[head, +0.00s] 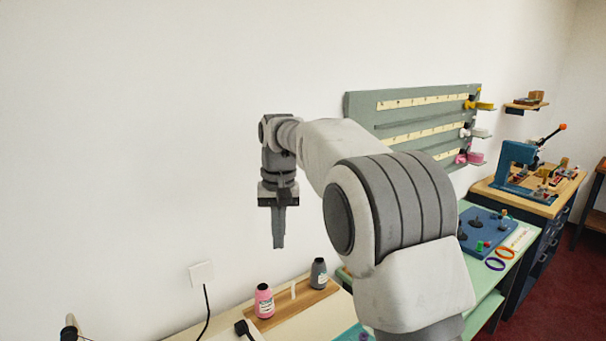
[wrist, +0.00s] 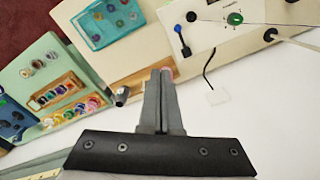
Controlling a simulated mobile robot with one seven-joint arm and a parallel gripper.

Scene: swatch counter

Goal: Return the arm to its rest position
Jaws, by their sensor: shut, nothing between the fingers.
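My gripper (head: 279,241) hangs pointing down from my raised arm in the head view, in front of the white wall and above the counter. In the wrist view its two fingers (wrist: 160,80) lie together, shut with nothing between them. My arm's grey and white links fill the middle of the head view and hide part of the counter. The gripper touches nothing that I can see.
A pink bottle (head: 264,302) and a grey bottle (head: 318,273) stand on a wooden holder below. A green rack (head: 362,106) hangs on the wall at right. A blue tray (head: 486,232) and a teal press (head: 515,160) stand further right. A wall socket (head: 201,273) has a black cord.

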